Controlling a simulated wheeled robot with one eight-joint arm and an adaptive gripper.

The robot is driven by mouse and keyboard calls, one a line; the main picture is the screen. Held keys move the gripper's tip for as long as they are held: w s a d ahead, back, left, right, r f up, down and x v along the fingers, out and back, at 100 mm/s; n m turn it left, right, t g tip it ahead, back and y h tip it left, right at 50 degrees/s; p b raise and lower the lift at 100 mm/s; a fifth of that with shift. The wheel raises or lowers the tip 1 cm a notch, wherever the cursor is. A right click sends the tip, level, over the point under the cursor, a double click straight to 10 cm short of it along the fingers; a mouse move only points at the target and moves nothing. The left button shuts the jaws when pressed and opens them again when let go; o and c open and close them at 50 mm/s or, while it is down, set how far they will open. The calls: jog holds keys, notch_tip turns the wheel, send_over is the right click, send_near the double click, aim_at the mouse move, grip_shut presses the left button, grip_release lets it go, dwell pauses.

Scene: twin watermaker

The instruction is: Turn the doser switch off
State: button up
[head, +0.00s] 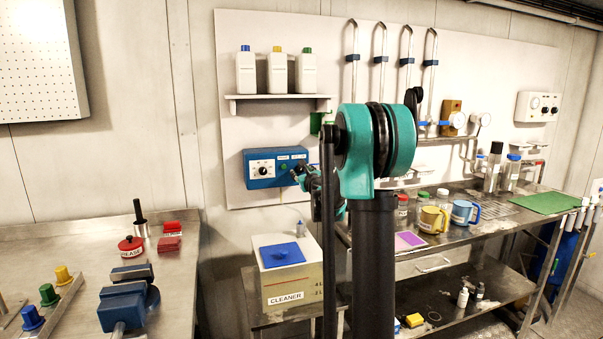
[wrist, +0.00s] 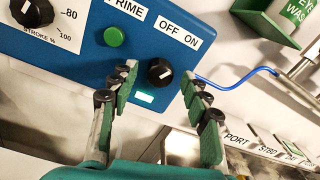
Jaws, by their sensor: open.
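The doser is a blue box on the wall (head: 262,182), and its panel fills the upper left of the wrist view (wrist: 75,58). Its switch is a black round knob (wrist: 160,73) under the OFF and ON labels. The knob's white mark seems to tilt toward the ON side. A green lamp (wrist: 145,97) beside the knob is lit. My gripper (wrist: 163,86) is open, its green-padded fingers on either side of the knob in the picture. I cannot tell whether they touch the panel. In the head view my gripper (head: 303,177) is at the box's right end, partly hidden by my arm.
A green PRIME button (wrist: 115,37) and a stroke dial (wrist: 31,12) share the panel. A blue tube (wrist: 240,80) runs from its right side. A green eyewash holder (wrist: 285,22) is at upper right. A cleaner container (head: 290,285) stands below the doser.

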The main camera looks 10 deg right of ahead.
jog(key=shift+w, duration=0.2)
jog(key=shift+c, duration=0.2)
grip_shut()
jog(key=shift+n, duration=0.3)
jog(key=n, duration=0.5)
jog(key=shift+n, duration=0.3)
jog(key=n, duration=0.5)
jog(key=shift+f+n, duration=0.1)
jog(key=shift+n, duration=0.3)
